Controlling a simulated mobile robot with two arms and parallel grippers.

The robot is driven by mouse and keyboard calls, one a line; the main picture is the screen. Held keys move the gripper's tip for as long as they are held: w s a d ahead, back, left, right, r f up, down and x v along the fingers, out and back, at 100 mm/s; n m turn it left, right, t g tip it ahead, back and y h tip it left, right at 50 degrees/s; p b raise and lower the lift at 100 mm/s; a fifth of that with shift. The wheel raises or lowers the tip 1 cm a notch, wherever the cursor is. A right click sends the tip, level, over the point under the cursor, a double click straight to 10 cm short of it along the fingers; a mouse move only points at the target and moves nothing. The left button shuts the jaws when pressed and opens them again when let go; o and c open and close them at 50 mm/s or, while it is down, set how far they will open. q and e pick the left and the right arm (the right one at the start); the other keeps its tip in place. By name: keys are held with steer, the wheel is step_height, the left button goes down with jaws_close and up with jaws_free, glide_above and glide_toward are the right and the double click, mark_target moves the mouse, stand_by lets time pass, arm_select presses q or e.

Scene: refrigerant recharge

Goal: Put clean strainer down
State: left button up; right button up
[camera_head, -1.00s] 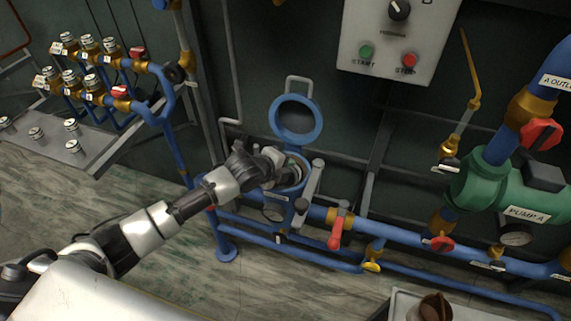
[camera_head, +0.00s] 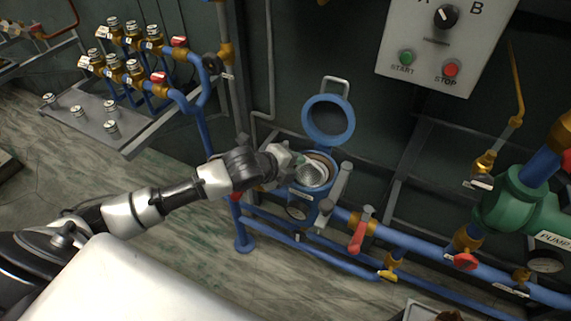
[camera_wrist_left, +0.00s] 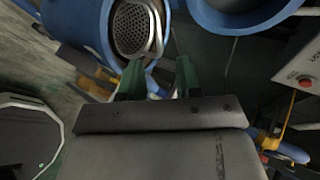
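The clean strainer (camera_head: 311,174), a grey perforated metal basket, sits in the mouth of the open blue strainer housing (camera_head: 322,212). In the left wrist view the strainer (camera_wrist_left: 133,28) shows its mesh and a pale metal loop at its right side, inside the blue rim. My left gripper (camera_head: 297,162) is at the left edge of the housing mouth. In the left wrist view its two green fingers (camera_wrist_left: 159,80) stand apart, with nothing seen clamped between them. The strainer's underside is hidden in the housing. My right gripper is not in view.
The round blue lid (camera_head: 329,121) stands open behind the housing. A grey lever (camera_head: 335,195) and a red-handled valve (camera_head: 361,232) are to its right. A control panel (camera_head: 445,45) is above right, and green pump A (camera_head: 515,205) is at right. Brass-valved pipes (camera_head: 130,55) are at upper left.

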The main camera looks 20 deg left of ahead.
arm_select(q)
steer(key=shift+v, duration=1.65)
steer(key=shift+d, duration=0.1)
